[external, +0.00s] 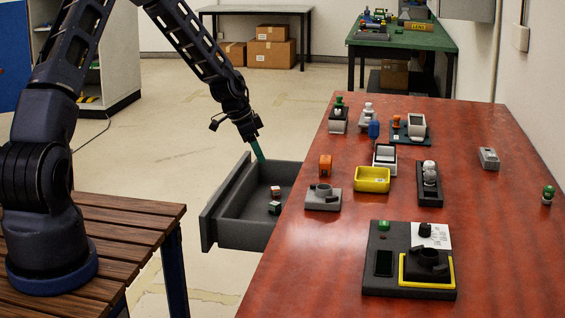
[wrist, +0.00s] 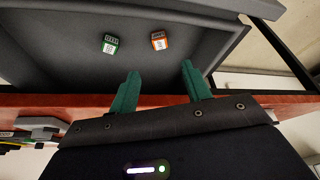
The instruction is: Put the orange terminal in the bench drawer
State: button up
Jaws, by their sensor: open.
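The bench drawer (external: 232,232) is pulled out from the table's left side; its grey interior shows in the wrist view (wrist: 75,62). An orange terminal (wrist: 158,40) with a pale label lies on the drawer floor, also visible in the external view (external: 276,190). A green terminal (wrist: 111,43) lies beside it, apart from it. My gripper (external: 260,156) is over the drawer's far end, near the bench edge. In the wrist view its green fingers (wrist: 160,71) are spread apart with nothing between them, and both terminals lie beyond the fingertips.
The red-brown bench (external: 480,225) holds an orange block (external: 325,166), a grey holder (external: 323,197), a yellow tray (external: 372,179) and a black station (external: 410,260). Other small devices stand farther back. A slatted wooden table (external: 120,225) is left of the drawer. Bare bench shows at right.

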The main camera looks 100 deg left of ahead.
jog(key=w+d+r+m, duration=0.1)
jog(key=w+d+r, duration=0.45)
jog(key=d, duration=0.25)
jog(key=w+d+r+m+g, duration=0.1)
jog(key=w+d+r, duration=0.4)
jog(key=d+r, duration=0.25)
jog(key=w+d+r+m, duration=0.1)
jog(key=w+d+r, duration=0.45)
jog(key=d, duration=0.35)
jog(key=s+d+r, duration=0.1)
jog(key=d+r, duration=0.4)
jog(key=d, duration=0.5)
jog(key=d+r, duration=0.5)
jog(key=d, duration=0.4)
jog(key=s+d+r, duration=0.3)
jog(key=s+d, duration=0.6)
jog(key=d, duration=0.2)
jog(key=s+d+r+m+t+h, duration=0.1)
jog(key=s+d+r, duration=0.2)
jog(key=s+d, duration=0.6)
jog(key=shift+s+d+m+t+h, duration=0.3)
jog(key=shift+d, duration=0.95)
jog(key=shift+r, duration=0.1)
